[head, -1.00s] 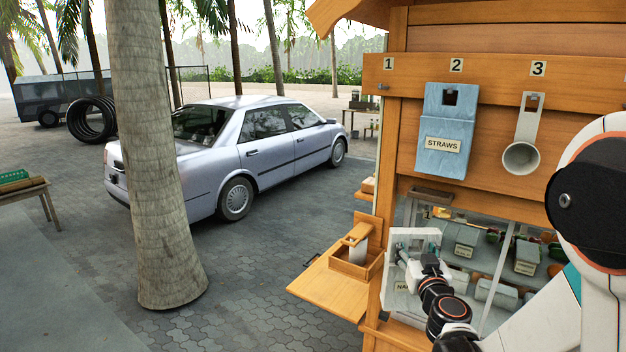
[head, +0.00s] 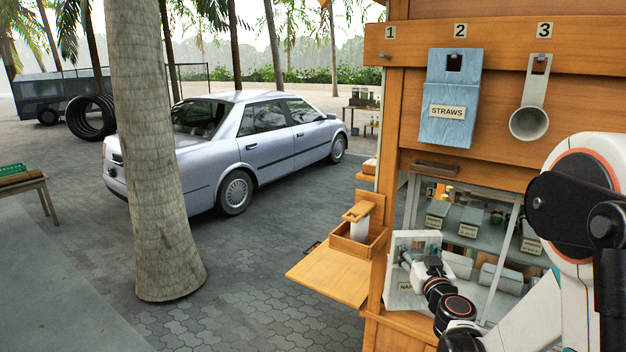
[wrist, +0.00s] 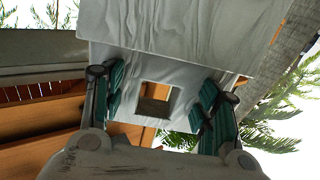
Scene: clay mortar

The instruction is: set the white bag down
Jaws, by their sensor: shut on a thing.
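The white bag (head: 426,238) is in the lower right of the head view, in front of the stall's glass case, with part of a label showing at its lower left. My gripper (head: 407,258) is shut on it. In the wrist view the pale, creased bag (wrist: 180,35) fills the top middle. Its narrower end has a square hole and lies between the teal finger pads of my gripper (wrist: 160,105). The bag's underside is hidden, so I cannot tell whether it touches anything.
The wooden side shelf (head: 327,278) with a small box (head: 352,242) is left of the bag. A blue STRAWS holder (head: 450,97) and a white scoop (head: 530,118) hang above. The glass case (head: 468,215) holds labelled bins. Paving left of the shelf is clear, up to a palm trunk (head: 155,150).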

